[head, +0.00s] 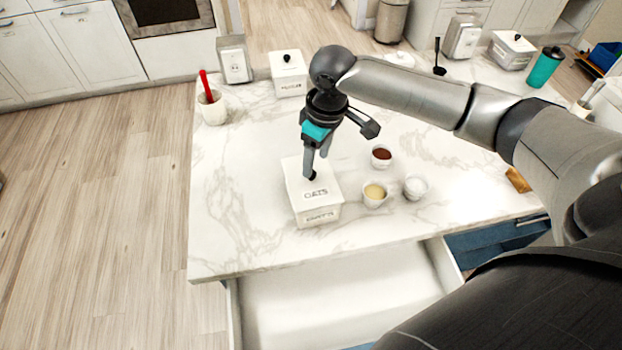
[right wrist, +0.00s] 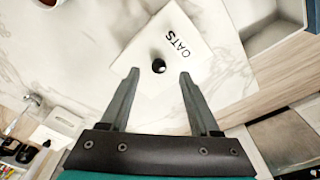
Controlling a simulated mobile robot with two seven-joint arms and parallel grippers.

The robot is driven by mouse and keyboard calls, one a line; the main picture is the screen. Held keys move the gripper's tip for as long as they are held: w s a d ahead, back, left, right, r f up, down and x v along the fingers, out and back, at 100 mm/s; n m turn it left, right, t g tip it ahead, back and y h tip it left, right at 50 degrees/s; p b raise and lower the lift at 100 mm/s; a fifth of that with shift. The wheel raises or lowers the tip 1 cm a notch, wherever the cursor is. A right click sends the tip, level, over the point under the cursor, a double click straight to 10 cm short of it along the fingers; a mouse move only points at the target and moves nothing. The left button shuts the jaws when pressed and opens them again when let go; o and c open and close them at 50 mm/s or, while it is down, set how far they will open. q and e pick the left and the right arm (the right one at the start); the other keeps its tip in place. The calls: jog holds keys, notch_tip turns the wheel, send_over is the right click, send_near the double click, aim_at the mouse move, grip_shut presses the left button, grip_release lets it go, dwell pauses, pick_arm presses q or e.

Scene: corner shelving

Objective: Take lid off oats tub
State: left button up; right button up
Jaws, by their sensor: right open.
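The white oats tub (head: 320,217) stands on the marble counter with its white lid (head: 325,198) on. The lid reads OATS, and it also shows in the right wrist view (right wrist: 196,60). A round black knob (right wrist: 159,66) sits on the lid. My right gripper (head: 317,165) is above the lid, pointing down, with its fingers apart. In the right wrist view the gripper (right wrist: 159,73) has the knob between its fingertips in the picture, with space on both sides. In the head view the knob is mostly hidden by a finger. My left gripper is out of view.
Small bowls stand right of the tub: a red-brown one (head: 381,157), a yellowish one (head: 375,195) and a white one (head: 415,188). Another lidded white tub (head: 289,75) and a utensil crock (head: 211,107) stand behind. An open drawer (head: 340,300) juts out below the counter's front edge.

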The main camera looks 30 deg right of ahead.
jog(key=f, duration=0.3)
jog(key=w+f+b, duration=0.1)
jog(key=shift+a+f, duration=0.25)
jog(key=shift+f, duration=0.15)
grip_shut()
